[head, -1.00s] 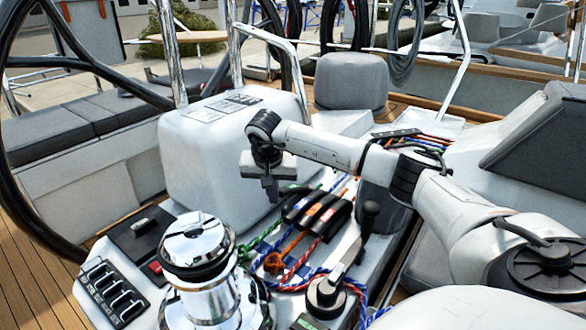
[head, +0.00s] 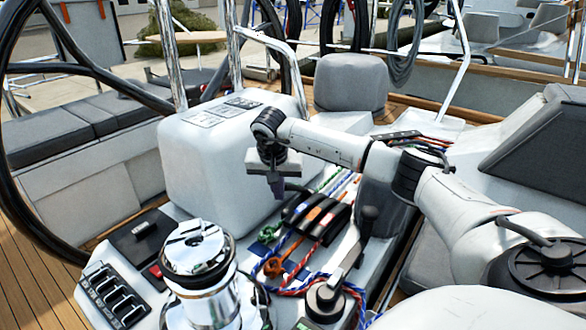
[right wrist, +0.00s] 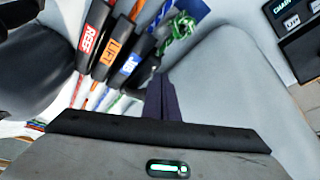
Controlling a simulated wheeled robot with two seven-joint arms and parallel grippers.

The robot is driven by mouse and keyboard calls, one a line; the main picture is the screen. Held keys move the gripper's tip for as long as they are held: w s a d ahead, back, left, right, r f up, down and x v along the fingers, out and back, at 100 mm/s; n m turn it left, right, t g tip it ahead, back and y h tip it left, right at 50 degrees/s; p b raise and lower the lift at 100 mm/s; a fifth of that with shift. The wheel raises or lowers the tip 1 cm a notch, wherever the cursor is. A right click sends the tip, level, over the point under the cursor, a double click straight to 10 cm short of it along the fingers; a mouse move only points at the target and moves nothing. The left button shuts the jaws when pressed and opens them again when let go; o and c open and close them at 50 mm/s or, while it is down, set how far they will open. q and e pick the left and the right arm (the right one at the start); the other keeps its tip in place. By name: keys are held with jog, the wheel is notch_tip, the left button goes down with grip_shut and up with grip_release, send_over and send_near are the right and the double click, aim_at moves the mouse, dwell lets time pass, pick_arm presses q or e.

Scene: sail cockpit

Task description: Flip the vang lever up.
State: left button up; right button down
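A bank of black clutch levers with coloured labels shows in the head view. The red-labelled lever (head: 329,218) and orange-labelled lever (head: 314,214) lie flat side by side, with the blue-labelled lever (right wrist: 132,65) beside them in the right wrist view. I cannot read a vang label. A dark lever end (head: 297,188) at the left of the bank shows just right of my right gripper (head: 276,188), partly hidden; its angle is unclear. In the right wrist view the gripper's dark fingers (right wrist: 163,100) are together, near the green rope, with nothing visible between them. My left gripper is out of view.
A chrome winch (head: 197,255) stands front left, near a switch panel (head: 113,295). A large white console (head: 225,150) rises close behind my right gripper. Coloured ropes (head: 285,268) lie in front of the levers.

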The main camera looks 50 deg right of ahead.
jog(key=shift+w+d+r+p, duration=0.15)
jog(key=shift+r+p, duration=0.4)
jog(key=shift+r, duration=0.4)
jog(key=shift+d+r+p, duration=0.55)
jog(key=shift+d+r, duration=0.05)
jog(key=shift+d, duration=0.15)
jog(key=shift+d+r, duration=0.1)
jog(key=shift+d+r+p, duration=0.5)
jog(key=shift+d, duration=0.1)
jog(key=shift+w+d, duration=0.1)
jog(key=shift+d, duration=0.05)
jog(key=shift+d+r, duration=0.1)
jog(key=shift+d, duration=0.05)
